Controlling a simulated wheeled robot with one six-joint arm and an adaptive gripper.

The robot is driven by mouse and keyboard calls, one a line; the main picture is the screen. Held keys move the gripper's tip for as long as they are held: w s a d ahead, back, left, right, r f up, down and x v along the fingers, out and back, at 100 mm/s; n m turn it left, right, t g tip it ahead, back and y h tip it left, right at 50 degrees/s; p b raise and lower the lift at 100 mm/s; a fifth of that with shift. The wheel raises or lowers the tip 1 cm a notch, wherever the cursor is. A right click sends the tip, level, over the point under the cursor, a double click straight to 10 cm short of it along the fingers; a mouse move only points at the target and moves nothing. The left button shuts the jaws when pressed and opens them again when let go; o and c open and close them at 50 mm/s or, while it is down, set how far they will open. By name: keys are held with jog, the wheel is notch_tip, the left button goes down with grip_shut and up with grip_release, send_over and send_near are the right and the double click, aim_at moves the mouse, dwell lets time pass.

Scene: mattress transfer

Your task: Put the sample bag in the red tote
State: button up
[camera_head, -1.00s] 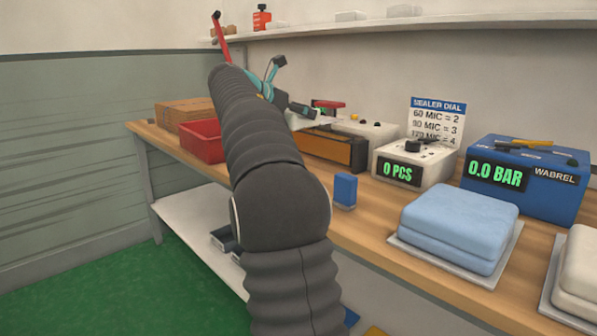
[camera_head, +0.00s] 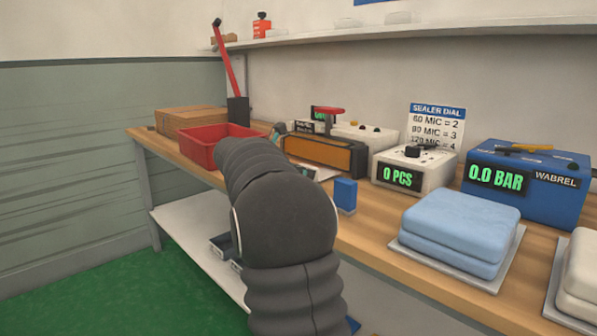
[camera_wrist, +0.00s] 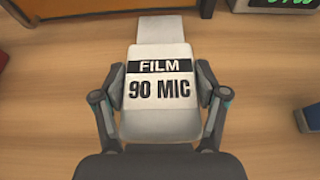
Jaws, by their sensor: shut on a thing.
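The sample bag (camera_wrist: 158,108) is a pale pouch marked "FILM 90 MIC", with a plain flap at its far end. My gripper (camera_wrist: 160,80) is shut on it, one finger against each side, in the wrist view. Wood bench top shows around and below the bag; I cannot tell how high it is held. The red tote (camera_head: 203,140) stands on the bench at the left in the head view, behind and left of my arm. The floor of the tote is hidden. My arm hides most of my gripper there.
A cardboard box (camera_head: 190,119) stands behind the tote. An orange-fronted machine (camera_head: 318,152), a counter reading "0 PCS" (camera_head: 412,170) and a small blue block (camera_head: 346,195) stand to the right. Blue folded pads (camera_head: 458,225) lie further right. A red lever (camera_head: 228,60) rises behind the tote.

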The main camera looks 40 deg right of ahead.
jog(key=shift+f, duration=0.15)
jog(key=o, duration=1.2)
jog(key=shift+f, duration=0.15)
jog(key=shift+f+b, duration=0.15)
jog(key=shift+b, duration=0.5)
jog(key=v, duration=1.4)
jog(key=shift+w+p, duration=0.2)
jog(key=shift+p, duration=0.1)
